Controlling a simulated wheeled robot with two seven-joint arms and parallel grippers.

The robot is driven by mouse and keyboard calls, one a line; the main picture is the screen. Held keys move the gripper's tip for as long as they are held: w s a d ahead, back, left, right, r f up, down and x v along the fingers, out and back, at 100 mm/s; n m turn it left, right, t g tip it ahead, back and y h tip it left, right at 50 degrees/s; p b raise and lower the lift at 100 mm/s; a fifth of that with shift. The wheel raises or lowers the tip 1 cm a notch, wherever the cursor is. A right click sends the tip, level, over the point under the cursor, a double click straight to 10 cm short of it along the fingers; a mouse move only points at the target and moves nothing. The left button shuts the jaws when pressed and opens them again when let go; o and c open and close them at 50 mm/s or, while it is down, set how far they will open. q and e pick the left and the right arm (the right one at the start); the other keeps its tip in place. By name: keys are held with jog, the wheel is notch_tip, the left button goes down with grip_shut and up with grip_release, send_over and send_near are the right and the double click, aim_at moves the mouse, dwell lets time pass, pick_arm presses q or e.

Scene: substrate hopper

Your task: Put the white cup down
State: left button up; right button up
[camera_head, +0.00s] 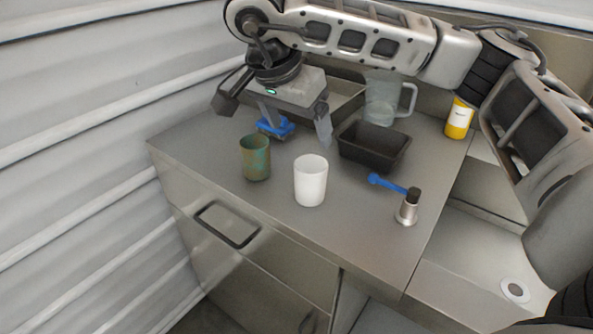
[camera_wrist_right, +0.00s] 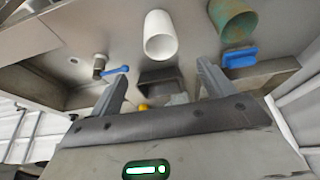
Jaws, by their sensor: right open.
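The white cup (camera_head: 310,181) stands upright on the grey metal counter (camera_head: 230,215), near its front edge. In the right wrist view the white cup (camera_wrist_right: 160,36) appears above and between the fingers, apart from them. My right gripper (camera_head: 273,127) is open and empty, above the counter behind the cups. In the wrist view its two fingers (camera_wrist_right: 160,85) are spread wide with nothing between them. My left gripper does not show.
A green cup (camera_head: 256,158) stands left of the white cup. A black tray (camera_head: 373,146), a clear jug (camera_head: 381,100), a yellow can (camera_head: 459,119), a blue-handled valve (camera_head: 408,206) and a blue object (camera_head: 275,127) are nearby.

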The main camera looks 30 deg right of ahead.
aim_at(310, 170)
jog(key=x, duration=1.4)
jog(key=shift+f, duration=0.4)
jog(key=c, duration=0.9)
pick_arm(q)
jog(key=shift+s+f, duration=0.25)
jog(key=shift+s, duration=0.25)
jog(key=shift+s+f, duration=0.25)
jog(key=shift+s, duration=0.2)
pick_arm(e)
jog(key=shift+c, duration=0.9)
